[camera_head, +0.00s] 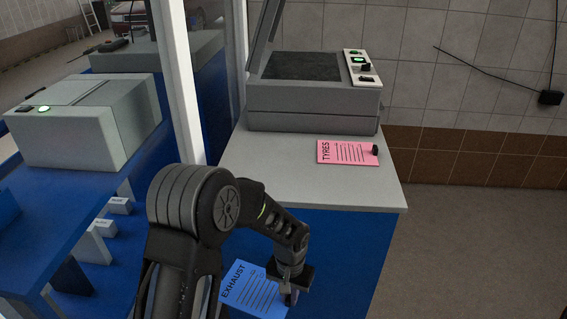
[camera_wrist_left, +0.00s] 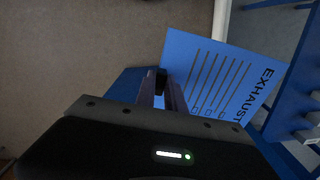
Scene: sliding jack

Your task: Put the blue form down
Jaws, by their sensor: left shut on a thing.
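The blue form (camera_head: 250,291), marked EXHAUST, is in the grip of my left gripper (camera_head: 290,297). It hangs in front of the blue cabinet front, below the level of the grey counter top. It also shows in the left wrist view (camera_wrist_left: 218,80), tilted, with its printed lines and title visible. My left gripper (camera_wrist_left: 165,92) is shut on its edge, at a small black knob. A pink form (camera_head: 347,152), marked TYRES, lies on the counter near a black knob at its right end. My right gripper is not in view.
A grey scanner (camera_head: 313,121) with its lid raised stands at the back of the counter (camera_head: 270,180). The counter's front part is bare. A white post (camera_head: 177,80) rises left of it. A grey printer-like box (camera_head: 80,130) stands on blue furniture at left, with labelled slots below.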

